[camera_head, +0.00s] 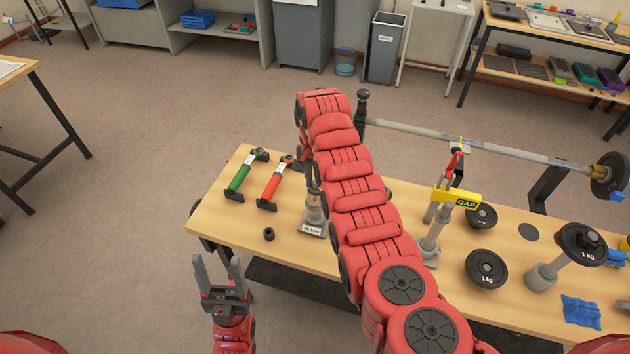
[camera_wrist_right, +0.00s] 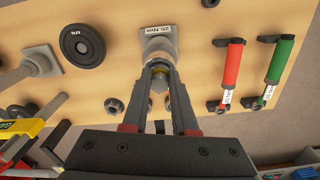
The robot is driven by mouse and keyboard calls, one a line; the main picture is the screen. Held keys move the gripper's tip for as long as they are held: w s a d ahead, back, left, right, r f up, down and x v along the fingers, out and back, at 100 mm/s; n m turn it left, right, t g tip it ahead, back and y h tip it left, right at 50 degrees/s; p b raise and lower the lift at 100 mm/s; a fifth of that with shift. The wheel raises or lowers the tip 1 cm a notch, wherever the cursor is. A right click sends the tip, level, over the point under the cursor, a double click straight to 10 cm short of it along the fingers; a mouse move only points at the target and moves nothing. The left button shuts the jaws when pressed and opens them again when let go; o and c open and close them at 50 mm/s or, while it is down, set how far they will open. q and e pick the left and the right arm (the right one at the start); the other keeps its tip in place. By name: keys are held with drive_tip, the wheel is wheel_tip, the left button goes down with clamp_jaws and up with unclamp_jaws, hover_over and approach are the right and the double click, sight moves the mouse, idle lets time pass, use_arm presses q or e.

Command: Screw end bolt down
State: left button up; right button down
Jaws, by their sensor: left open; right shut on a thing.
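A grey post with a "25 Nm" label (camera_head: 312,230) stands near the table's left end; it also shows in the right wrist view (camera_wrist_right: 160,38). My right gripper (camera_wrist_right: 159,66) is shut on a small part at the post, taken as the end bolt (camera_wrist_right: 158,83), of which only a little brassy and grey surface shows between the fingers. How far the bolt sits into the post cannot be told. In the head view my right arm hides most of this gripper and the bolt. My left gripper (camera_head: 217,268) is open and empty, left of the table's front edge.
Right of my arm stand a yellow GAP sign (camera_head: 456,197), weight plates (camera_head: 486,268) and a long bar (camera_head: 450,142).

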drive_tip(key=c, duration=0.6)
unclamp_jaws()
drive_tip(key=shift+s, duration=0.1)
drive_tip(key=shift+r, duration=1.15)
drive_tip(key=n, duration=0.3)
drive_tip(key=shift+d, duration=0.15)
drive_tip(key=n, duration=0.4)
drive_tip(key=shift+d+n, duration=0.1)
drive_tip(key=shift+n, duration=0.5)
drive_tip(key=n, duration=0.6)
drive_tip(key=shift+d, duration=0.1)
